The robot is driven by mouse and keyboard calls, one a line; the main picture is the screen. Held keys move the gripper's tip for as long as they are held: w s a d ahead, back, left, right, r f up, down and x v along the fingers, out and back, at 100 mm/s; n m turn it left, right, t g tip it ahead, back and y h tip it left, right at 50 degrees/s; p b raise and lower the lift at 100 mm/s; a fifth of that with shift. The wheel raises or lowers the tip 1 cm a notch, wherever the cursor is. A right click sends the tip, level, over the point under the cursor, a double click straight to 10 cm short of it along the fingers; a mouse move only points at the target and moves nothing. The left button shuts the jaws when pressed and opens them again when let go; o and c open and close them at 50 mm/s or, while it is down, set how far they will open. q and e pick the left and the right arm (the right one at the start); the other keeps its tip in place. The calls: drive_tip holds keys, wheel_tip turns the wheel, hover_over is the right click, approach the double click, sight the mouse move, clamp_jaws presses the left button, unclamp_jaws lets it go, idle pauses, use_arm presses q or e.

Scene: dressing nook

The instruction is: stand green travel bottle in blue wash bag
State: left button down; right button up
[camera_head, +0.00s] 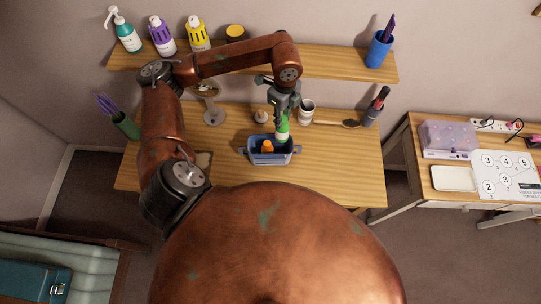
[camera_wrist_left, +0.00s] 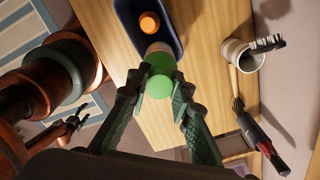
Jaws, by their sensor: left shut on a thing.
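The green travel bottle (camera_head: 283,130) is in my left gripper (camera_head: 284,108), whose fingers are shut on it. In the head view it stands roughly upright over the right back part of the blue wash bag (camera_head: 270,158). The left wrist view shows the green bottle (camera_wrist_left: 159,86) between the fingertips of my left gripper (camera_wrist_left: 158,92), its far end at the rim of the blue wash bag (camera_wrist_left: 128,22). I cannot tell how far it reaches inside. A small dark claw, apparently my right gripper (camera_wrist_left: 72,124), shows low in the wrist view, too small to read.
An orange-topped item (camera_head: 267,146) is inside the bag, left of the bottle. A white cup (camera_head: 306,112), a brush (camera_head: 338,123) and a round mirror (camera_head: 208,100) stand or lie nearby. A shelf (camera_head: 330,65) runs above the back. The tabletop (camera_head: 340,165) right of the bag is clear.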

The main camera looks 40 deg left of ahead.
sight(281, 137)
use_arm(q)
drive_tip(key=shift+n, duration=0.4)
drive_tip(key=shift+f, duration=0.35)
wheel_tip(281, 137, down, 13)
drive_tip(key=shift+r+p, duration=0.2)
drive_tip(key=shift+p, duration=0.75)
wheel_tip(281, 137, down, 5)
drive_tip(key=shift+a+r, duration=0.1)
drive_tip(key=c, duration=1.8)
unclamp_jaws()
drive_tip(key=shift+o, duration=0.4)
